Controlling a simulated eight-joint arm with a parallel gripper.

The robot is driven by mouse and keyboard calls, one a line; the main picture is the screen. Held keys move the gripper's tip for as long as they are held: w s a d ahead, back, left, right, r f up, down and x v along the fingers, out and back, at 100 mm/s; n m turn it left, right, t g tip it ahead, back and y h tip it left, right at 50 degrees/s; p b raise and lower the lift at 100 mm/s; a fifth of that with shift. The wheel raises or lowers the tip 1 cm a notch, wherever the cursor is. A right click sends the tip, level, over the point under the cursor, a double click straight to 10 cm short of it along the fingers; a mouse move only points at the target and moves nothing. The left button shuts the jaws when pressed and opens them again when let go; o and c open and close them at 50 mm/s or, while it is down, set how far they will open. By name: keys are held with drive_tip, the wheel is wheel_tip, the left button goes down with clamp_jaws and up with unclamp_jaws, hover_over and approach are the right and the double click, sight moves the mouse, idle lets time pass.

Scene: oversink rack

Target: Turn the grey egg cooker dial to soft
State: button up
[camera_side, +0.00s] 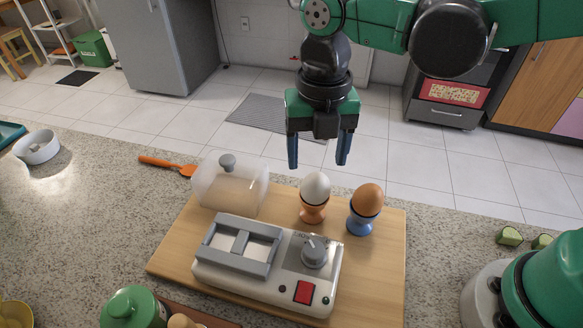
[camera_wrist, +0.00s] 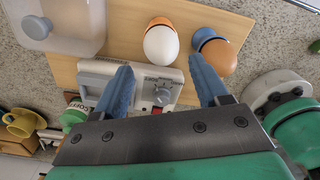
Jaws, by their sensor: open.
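The egg cooker (camera_side: 230,272) is a white box with a grey frame on its left part, and it stands on a wooden board. Its grey dial (camera_side: 315,251) sits on a silver panel at the right, above a red button (camera_side: 304,292). In the wrist view the dial (camera_wrist: 161,96) shows between the two fingers. Small lettering is around the dial, but I cannot read its setting for sure. My gripper (camera_side: 318,165) is open and empty, high above and behind the cooker, with its blue fingers pointing down. It also shows in the wrist view (camera_wrist: 163,82).
A white egg in an orange cup (camera_side: 314,198) and a brown egg in a blue cup (camera_side: 365,208) stand behind the dial. A translucent lidded box (camera_side: 228,185) is at the board's (camera_side: 378,275) back left. An orange spatula (camera_side: 168,166) lies on the counter.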

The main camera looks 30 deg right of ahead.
drive_tip(key=shift+f, duration=0.8)
drive_tip(key=s+a+r, duration=0.2)
drive_tip(key=a+r, duration=0.3)
drive_tip(key=r, duration=0.3)
drive_tip(key=s+a+r, duration=0.2)
drive_tip(key=a+r, duration=0.4)
drive_tip(key=r, duration=0.2)
drive_tip(key=shift+r, duration=0.15)
drive_tip(key=shift+d, duration=0.1)
drive_tip(key=w+d+f+m+t+y, duration=0.1)
drive_tip(key=w+d+f+m+t, duration=0.15)
drive_tip(key=d+m, duration=0.5)
drive_tip(key=w+d+f+m+t, duration=0.1)
drive_tip(key=w+d+f+m, duration=0.15)
drive_tip(key=d+m, duration=0.55)
drive_tip(key=s+d+f+m+t+h, duration=0.1)
drive_tip(key=s+d+f+m+t, duration=0.2)
drive_tip(key=d+f+m, duration=0.5)
drive_tip(key=d+m, duration=0.2)
drive_tip(key=m, duration=0.5)
drive_tip(key=shift+f+m+t, duration=0.35)
drive_tip(key=shift+f, duration=0.05)
